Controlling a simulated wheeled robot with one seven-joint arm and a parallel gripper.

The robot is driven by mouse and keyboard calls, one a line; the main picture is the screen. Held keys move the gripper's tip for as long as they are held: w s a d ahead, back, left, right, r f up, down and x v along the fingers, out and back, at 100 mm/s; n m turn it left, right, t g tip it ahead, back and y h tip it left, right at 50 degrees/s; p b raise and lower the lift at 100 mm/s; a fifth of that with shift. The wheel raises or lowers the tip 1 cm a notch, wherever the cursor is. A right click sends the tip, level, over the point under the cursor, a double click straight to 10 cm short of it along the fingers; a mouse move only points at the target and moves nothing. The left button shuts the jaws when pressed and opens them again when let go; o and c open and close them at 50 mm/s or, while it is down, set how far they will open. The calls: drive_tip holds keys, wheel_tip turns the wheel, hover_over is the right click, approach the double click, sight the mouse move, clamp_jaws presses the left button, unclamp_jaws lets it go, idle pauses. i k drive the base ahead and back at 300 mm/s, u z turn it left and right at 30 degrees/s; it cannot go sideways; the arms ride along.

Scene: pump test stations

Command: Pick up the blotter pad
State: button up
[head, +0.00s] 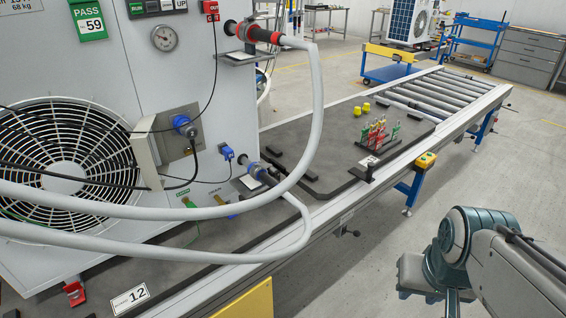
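Two flat white pads lie on small dark-edged ledges below hose couplings on the test unit's side. One white pad (238,57) is under the upper red-banded coupling. The other white pad (249,182) is under the lower blue coupling, partly behind the hose. Either could be the blotter pad; I cannot tell which. My arm shows at the bottom right, well apart from both pads. Its gripper fingertips are not visible.
Thick grey hoses (316,110) loop in front of the test unit (100,70). The conveyor (440,90) carries a dark pallet with a rack of red and green clips (378,135) and yellow caps (361,108). A yellow-topped button box (426,160) juts from the rail. Floor at right is clear.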

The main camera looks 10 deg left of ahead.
sight(246, 182)
drive_tip(key=z, duration=0.35)
drive_tip(key=i, duration=1.3)
drive_tip(key=u, duration=0.45)
drive_tip(key=i, duration=0.75)
drive_tip(key=u, duration=1.25)
drive_tip(key=i, duration=0.35)
drive_tip(key=u, duration=0.3)
